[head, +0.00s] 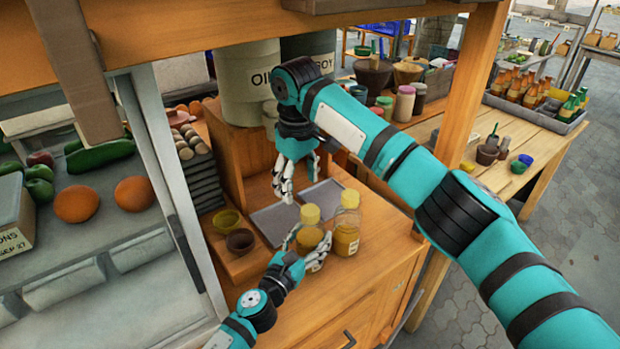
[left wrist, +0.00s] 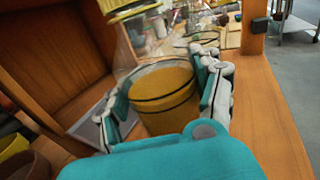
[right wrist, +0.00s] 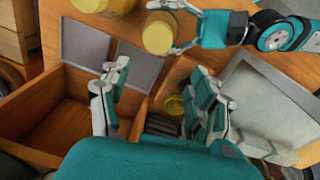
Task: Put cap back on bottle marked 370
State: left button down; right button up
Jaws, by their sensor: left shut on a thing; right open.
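My right gripper (head: 284,193) is open and empty, pointing down above the trays behind the bottles. I cannot read 370 on either bottle.
Two flat grey trays (head: 270,228) lie behind the bottles. A yellow bowl (head: 227,221) and a brown bowl (head: 240,241) sit to their left. Large pots (head: 247,82) stand on a ledge behind. The counter's front right corner is clear.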

aim_at(310, 209)
jog(key=n, duration=0.2)
jog(key=d+n, duration=0.1)
jog(key=n, duration=0.2)
jog(key=shift+r, duration=0.2)
jog(key=n, duration=0.3)
jog(key=d+n, duration=0.1)
jog(key=n, duration=0.3)
jog(key=shift+s+d+r+g, duration=0.15)
jog(key=shift+s+d+g, duration=0.05)
jog(key=shift+g, duration=0.2)
jog(key=shift+f, duration=4)
